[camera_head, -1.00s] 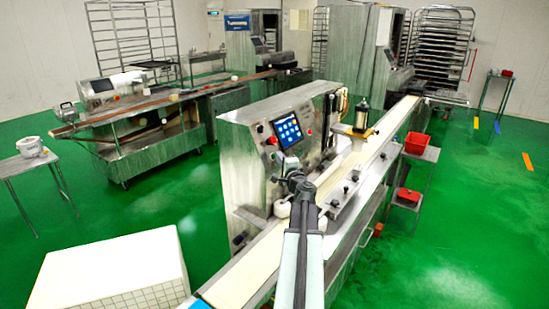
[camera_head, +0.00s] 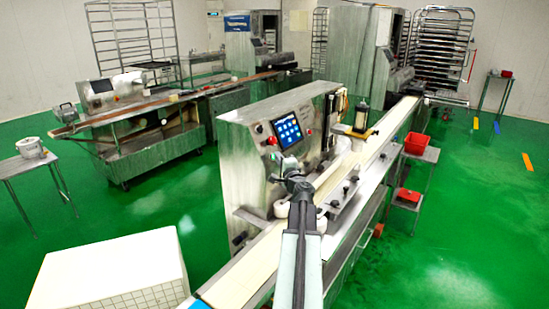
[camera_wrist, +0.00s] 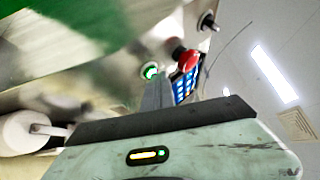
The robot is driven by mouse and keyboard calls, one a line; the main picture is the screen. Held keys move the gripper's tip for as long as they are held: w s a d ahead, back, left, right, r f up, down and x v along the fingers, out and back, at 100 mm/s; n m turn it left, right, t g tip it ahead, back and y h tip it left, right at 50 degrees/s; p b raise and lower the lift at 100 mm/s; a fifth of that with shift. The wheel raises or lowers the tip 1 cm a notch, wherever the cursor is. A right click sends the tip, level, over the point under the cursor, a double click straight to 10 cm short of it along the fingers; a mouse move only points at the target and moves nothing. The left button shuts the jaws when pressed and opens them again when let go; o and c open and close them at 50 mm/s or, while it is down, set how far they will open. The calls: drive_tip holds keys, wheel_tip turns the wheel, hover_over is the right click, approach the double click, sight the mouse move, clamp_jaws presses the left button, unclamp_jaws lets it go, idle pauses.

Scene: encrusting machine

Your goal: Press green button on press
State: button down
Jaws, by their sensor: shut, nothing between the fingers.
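The press (camera_head: 245,165) is a steel cabinet with a tilted control panel beside a long conveyor. In the wrist view the green button (camera_wrist: 150,71) is a lit green ring on the panel, left of a red button (camera_wrist: 178,52). In the head view my gripper (camera_head: 281,159) is close in front of the panel, below the red button (camera_head: 271,140), and the green button cannot be made out there. My gripper (camera_wrist: 153,84) is shut and empty, its grey tip just below the green button in the wrist view. I cannot tell whether it touches.
The touchscreen (camera_head: 287,131) sits right of the red button, and another red knob (camera_head: 308,131) is farther right. The conveyor belt (camera_head: 243,277) runs under my arm. A white box (camera_head: 115,270) stands at front left. Green floor is open at right.

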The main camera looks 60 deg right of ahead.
drive_tip(key=shift+s+r, duration=0.1)
drive_tip(key=shift+s+r+p, duration=0.25)
drive_tip(key=shift+s+p, duration=0.1)
drive_tip(key=shift+s, duration=0.25)
drive_tip(key=s, duration=0.1)
drive_tip(key=s+r+p, duration=0.1)
drive_tip(key=s, duration=0.1)
drive_tip(key=s+r+p, duration=0.1)
drive_tip(key=shift+s+r, duration=0.15)
drive_tip(key=shift+s, duration=0.1)
idle(0.7)
